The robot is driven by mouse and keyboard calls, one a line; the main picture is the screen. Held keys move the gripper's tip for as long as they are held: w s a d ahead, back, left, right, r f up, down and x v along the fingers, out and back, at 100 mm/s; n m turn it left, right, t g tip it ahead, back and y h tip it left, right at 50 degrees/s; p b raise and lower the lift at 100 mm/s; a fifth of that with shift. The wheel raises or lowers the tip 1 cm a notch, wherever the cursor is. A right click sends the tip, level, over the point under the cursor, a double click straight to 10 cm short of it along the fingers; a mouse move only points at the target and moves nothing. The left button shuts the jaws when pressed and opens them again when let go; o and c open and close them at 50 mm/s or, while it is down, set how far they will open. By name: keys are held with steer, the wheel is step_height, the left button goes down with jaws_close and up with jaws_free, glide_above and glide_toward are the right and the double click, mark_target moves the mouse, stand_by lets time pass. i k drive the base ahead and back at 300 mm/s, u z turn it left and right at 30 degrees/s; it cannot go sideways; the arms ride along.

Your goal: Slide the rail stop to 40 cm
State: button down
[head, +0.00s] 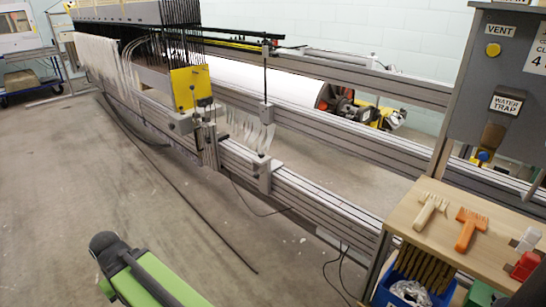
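A long aluminium rail (330,205) runs along the front of the loom frame, from the middle down to the lower right. A grey block (265,175) sits on this rail. It may be the rail stop, but I cannot tell for sure. Another grey block (181,123) sits further left below a yellow plate (190,88). No centimetre marks can be read on the rail. My green arm with a dark rounded joint shows at the lower left, apart from the rail. My gripper is not in view.
A wooden shelf (405,232) at the lower right holds two brushes (470,228) and red and white pieces (526,264). A blue crate (384,291) stands below it. A grey cabinet (470,60) rises behind. Cables lie on the otherwise open floor (60,190).

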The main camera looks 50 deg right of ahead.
mark_target(265, 166)
steer(key=z, duration=0.25)
steer(key=i, duration=1)
